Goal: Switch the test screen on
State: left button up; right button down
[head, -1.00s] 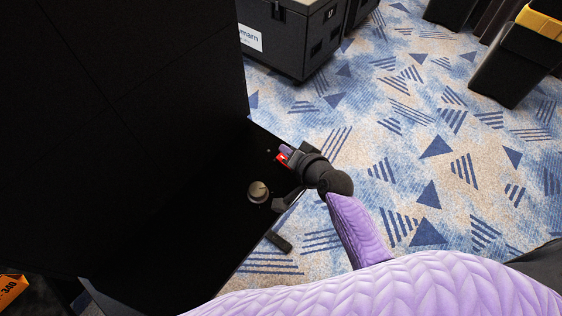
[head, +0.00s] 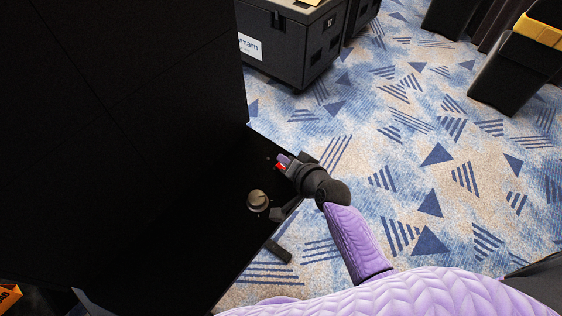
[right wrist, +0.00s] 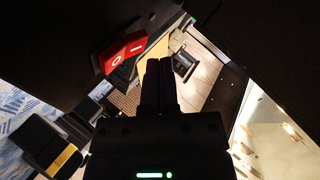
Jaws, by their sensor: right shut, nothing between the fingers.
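The test screen (head: 75,110) is the large black panel wall filling the left of the head view; its face is dark. A red rocker switch (right wrist: 122,53) marked O and I sits in a dark housing in the right wrist view. A bit of red also shows in the head view (head: 279,166) at my fingertips. My right gripper (right wrist: 160,68) is shut and empty, its fingertips just right of the switch in the wrist view; I cannot tell whether they touch anything. It also shows in the head view (head: 283,160). My left gripper is out of view.
A round knob-like object (head: 257,200) and a small dark handset-like object (head: 278,251) lie near the black surface's edge. A black case (head: 290,45) stands behind. The patterned carpet between is clear.

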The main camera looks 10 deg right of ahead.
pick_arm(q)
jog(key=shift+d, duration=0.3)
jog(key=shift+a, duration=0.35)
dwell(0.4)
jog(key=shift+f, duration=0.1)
pick_arm(e)
jog(key=shift+f, duration=0.15)
jog(key=shift+w+f+b, duration=0.1)
jog(key=shift+f+b, duration=0.25)
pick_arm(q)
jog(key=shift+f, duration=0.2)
pick_arm(e)
jog(key=shift+a, duration=0.1)
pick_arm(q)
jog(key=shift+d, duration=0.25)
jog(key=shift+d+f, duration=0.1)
